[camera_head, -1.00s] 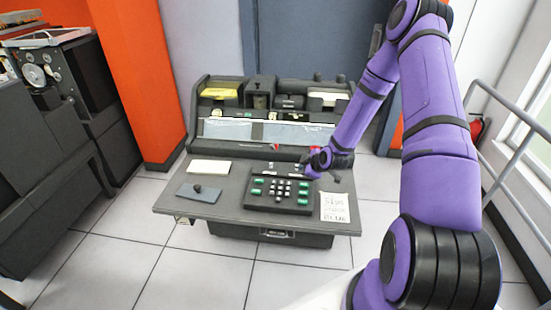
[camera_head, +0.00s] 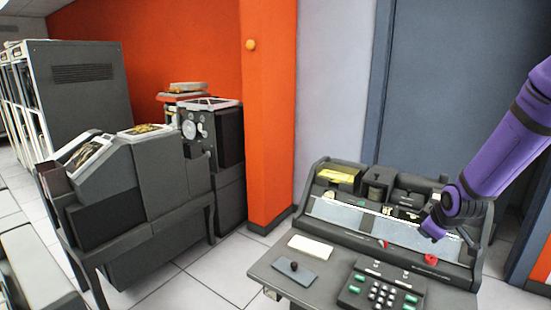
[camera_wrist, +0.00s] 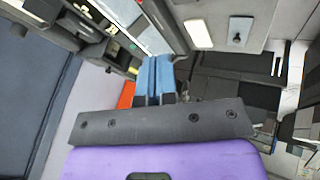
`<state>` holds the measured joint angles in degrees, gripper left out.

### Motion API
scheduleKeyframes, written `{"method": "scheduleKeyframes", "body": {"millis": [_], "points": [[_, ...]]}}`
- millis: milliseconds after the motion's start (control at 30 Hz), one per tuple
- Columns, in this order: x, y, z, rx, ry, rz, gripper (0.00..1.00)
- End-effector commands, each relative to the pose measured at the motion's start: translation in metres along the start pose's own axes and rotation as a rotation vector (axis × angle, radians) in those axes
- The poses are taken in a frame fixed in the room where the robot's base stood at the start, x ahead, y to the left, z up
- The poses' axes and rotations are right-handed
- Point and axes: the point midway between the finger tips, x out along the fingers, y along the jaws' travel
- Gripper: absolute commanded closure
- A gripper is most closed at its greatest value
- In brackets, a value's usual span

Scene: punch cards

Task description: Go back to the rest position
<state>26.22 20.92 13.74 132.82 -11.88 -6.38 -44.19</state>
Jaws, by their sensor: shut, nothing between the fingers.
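My gripper (camera_head: 433,232) is at the end of my purple arm, raised over the right part of the grey punch-card console (camera_head: 275,287). In the wrist view its two blue fingers (camera_wrist: 155,76) lie side by side, closed, with nothing held. The keypad (camera_head: 380,291) with green and white keys is lower left of the gripper in the head view, apart from it. A red knob (camera_head: 431,259) on the console shows just below the gripper.
On the console lie a white card stack (camera_head: 310,246) and a blue-grey pad (camera_head: 295,269) with a black knob. A dark machine (camera_head: 150,190) on legs stands left, before an orange wall (camera_head: 190,50). A blue-grey door (camera_head: 460,80) is behind. Tiled floor is open between the machines.

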Motion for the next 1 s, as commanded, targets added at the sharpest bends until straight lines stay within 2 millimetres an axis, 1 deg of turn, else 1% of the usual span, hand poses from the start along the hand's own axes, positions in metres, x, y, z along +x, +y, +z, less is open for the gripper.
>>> {"method": "scheduleKeyframes", "body": {"millis": [33, 200, 367, 500, 700, 767, 800, 1000], "points": [[-0.018, 0.000, -0.007, 0.013, -0.009, 0.008, 1.00], [-0.073, -0.006, -0.020, 0.089, -0.048, 0.017, 1.00], [-0.124, -0.018, -0.029, 0.169, -0.075, 0.025, 1.00], [-0.169, -0.031, -0.032, 0.246, -0.091, 0.031, 1.00], [-0.230, -0.056, -0.030, 0.365, -0.103, 0.029, 1.00], [-0.247, -0.065, -0.027, 0.402, -0.105, 0.025, 1.00], [-0.259, -0.071, -0.026, 0.427, -0.105, 0.022, 1.00], [-0.312, -0.103, -0.011, 0.551, -0.103, -0.003, 1.00]]}}
